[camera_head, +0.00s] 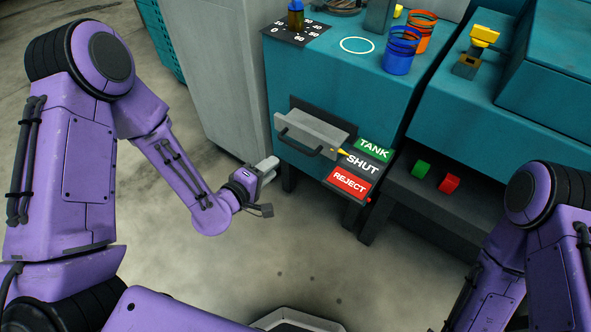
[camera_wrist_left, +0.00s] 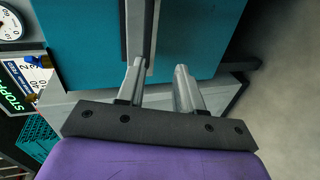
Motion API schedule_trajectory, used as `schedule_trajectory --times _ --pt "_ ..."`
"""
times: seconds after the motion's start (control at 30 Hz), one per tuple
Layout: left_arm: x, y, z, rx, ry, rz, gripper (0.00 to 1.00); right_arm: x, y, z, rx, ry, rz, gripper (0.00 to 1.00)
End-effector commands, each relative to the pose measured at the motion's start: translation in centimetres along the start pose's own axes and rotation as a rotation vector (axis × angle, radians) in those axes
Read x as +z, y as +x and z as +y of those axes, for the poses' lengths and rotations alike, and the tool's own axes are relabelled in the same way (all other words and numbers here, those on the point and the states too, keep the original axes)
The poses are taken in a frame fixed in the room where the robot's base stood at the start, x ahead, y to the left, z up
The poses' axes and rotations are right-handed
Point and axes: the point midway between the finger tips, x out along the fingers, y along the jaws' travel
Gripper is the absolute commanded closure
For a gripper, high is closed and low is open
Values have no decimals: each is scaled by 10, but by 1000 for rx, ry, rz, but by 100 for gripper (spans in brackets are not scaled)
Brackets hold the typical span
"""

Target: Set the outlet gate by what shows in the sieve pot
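The teal cabinet carries a grey flap with a black handle (camera_head: 300,146), which looks like the outlet gate. At its right end a small yellow pointer (camera_head: 342,152) lies beside the SHUT label (camera_head: 363,162), between the green TANK label (camera_head: 374,149) and the red REJECT label (camera_head: 350,181). My left gripper (camera_head: 270,188) is below and left of the flap, apart from it. Its two fingers (camera_wrist_left: 160,88) are spread with nothing held between them; teal cabinet shows beyond. My right gripper is out of view. I cannot clearly identify the sieve pot or its contents.
A dark round object (camera_head: 343,5) is cut off at the top edge. The floor in front is clear.

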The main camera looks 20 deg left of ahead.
Motion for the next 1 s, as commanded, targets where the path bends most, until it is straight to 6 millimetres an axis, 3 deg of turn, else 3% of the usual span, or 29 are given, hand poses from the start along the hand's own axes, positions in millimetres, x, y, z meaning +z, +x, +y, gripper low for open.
schedule_trajectory --times 0.03,0.07,0.23,0.5,0.63,1.0 --pt "0 8 -2 46 -29 -12 64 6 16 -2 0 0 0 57" --pt "0 9 2 64 -43 -19 64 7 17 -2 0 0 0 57" --pt "1 24 14 95 -64 -34 64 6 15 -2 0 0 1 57" --pt "2 83 18 92 -62 -31 64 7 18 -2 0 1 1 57" --pt "2 103 20 91 -62 -29 64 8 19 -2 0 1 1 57" --pt "3 113 21 88 -63 -29 64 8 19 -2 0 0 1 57"
